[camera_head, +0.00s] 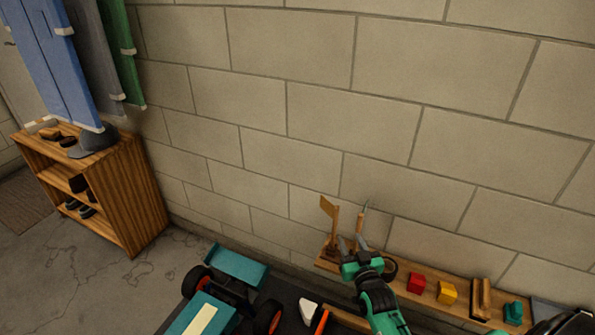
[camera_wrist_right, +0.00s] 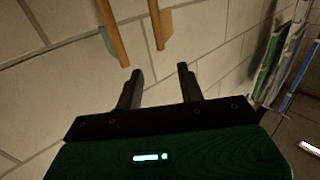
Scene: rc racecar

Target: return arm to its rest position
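My right arm, green and black, reaches up from the bottom of the head view. Its right gripper (camera_head: 362,246) is in front of the wall shelf, close to a wooden stand (camera_head: 328,228) and an upright tool with a pointed teal tip (camera_head: 360,220). In the right wrist view the two dark fingers of the gripper (camera_wrist_right: 158,72) stand apart with nothing between them. Two wooden rods, one (camera_wrist_right: 110,30) and another (camera_wrist_right: 156,28), show beyond the fingertips. My left gripper is not in view.
The wooden wall shelf (camera_head: 450,292) also holds a red block (camera_head: 416,284), a yellow block (camera_head: 447,292) and a small teal piece (camera_head: 513,312). A teal racecar (camera_head: 236,266) with orange wheels stands below left. A wooden cabinet (camera_head: 125,197) stands far left. The block wall is close behind.

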